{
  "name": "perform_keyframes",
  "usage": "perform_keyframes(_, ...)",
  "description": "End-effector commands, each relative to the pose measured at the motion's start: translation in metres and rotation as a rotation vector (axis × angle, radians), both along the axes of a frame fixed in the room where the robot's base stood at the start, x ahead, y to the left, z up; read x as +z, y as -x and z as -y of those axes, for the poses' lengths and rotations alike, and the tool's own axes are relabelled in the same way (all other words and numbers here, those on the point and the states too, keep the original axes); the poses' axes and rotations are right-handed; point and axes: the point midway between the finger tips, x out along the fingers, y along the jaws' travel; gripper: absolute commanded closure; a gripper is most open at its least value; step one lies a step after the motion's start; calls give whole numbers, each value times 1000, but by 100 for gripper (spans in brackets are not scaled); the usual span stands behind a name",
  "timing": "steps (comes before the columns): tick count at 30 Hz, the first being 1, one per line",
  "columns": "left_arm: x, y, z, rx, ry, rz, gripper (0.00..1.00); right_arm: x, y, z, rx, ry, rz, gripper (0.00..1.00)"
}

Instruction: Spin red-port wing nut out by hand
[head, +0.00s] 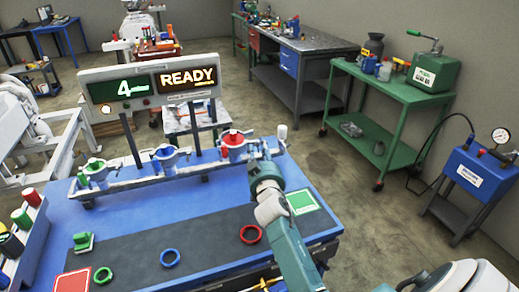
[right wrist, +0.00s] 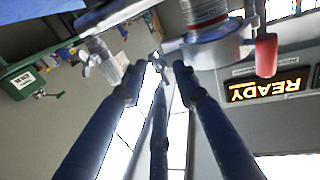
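The red port (head: 232,140) is a grey clamp fitting with a red top, at the right end of the port row in the head view. Its red handle (right wrist: 266,55) and grey clamp body (right wrist: 205,50) show close up in the right wrist view. My right gripper (head: 268,150) is just right of the red port; its fingertips are mostly hidden by the arm in the head view. In the right wrist view the right gripper's dark fingers (right wrist: 158,80) stand apart. A small silver part lies between or behind the tips; I cannot tell if it is the wing nut. My left gripper is not in view.
The blue port (head: 165,156) and green port (head: 95,170) stand on the same rail. A sign (head: 150,84) above reads 4 and READY. Red (head: 250,234), blue (head: 170,257) and green (head: 103,275) rings lie on the dark mat (head: 205,240). A green cart (head: 400,90) stands behind.

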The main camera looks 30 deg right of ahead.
Motion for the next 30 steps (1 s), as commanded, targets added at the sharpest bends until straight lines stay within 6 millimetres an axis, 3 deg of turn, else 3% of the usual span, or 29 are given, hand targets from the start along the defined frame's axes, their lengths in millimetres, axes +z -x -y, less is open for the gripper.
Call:
perform_keyframes(7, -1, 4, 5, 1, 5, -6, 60, 0, 0, 0, 0, 0, 0, 73)
perform_keyframes(11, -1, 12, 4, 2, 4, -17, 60, 0, 0, 0, 0, 0, 0, 99)
perform_keyframes(12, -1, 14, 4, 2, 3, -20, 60, 0, 0, 0, 0, 0, 0, 100)
perform_keyframes(23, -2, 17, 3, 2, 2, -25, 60, 0, 0, 0, 0, 26, -13, 100)
perform_keyframes(30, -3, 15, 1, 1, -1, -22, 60, 0, -1, -1, 0, 138, -69, 100)
